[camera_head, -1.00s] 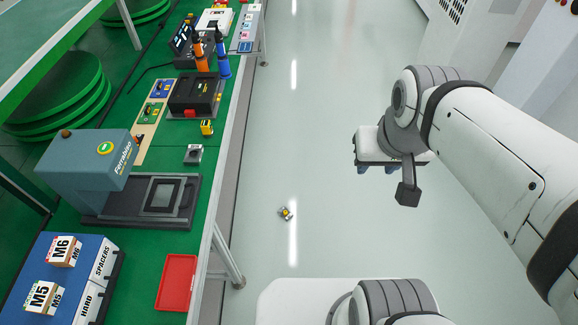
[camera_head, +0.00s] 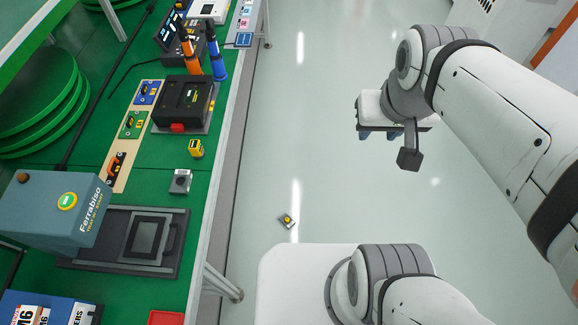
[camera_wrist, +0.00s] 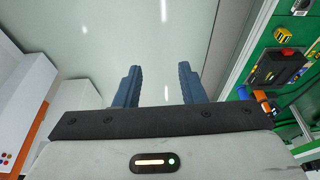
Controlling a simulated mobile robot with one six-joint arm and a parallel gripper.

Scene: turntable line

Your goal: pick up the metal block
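A small grey block (camera_head: 180,181) with a dark marking stands on the green bench near its right edge, and looks like the metal block. It also shows at the top right of the wrist view (camera_wrist: 301,6), partly cut off by the frame. My gripper (camera_head: 380,134) is above the floor, well to the right of the bench and away from the block. In the wrist view my gripper's two blue fingers (camera_wrist: 157,84) are apart with only floor between them, so it is open and empty.
A yellow block (camera_head: 196,148) stands just behind the grey block. A black device (camera_head: 183,102) and a grey-blue Ferrabiso machine (camera_head: 55,215) are also on the bench. A small grey and yellow piece (camera_head: 287,220) lies on the floor. The aisle is otherwise clear.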

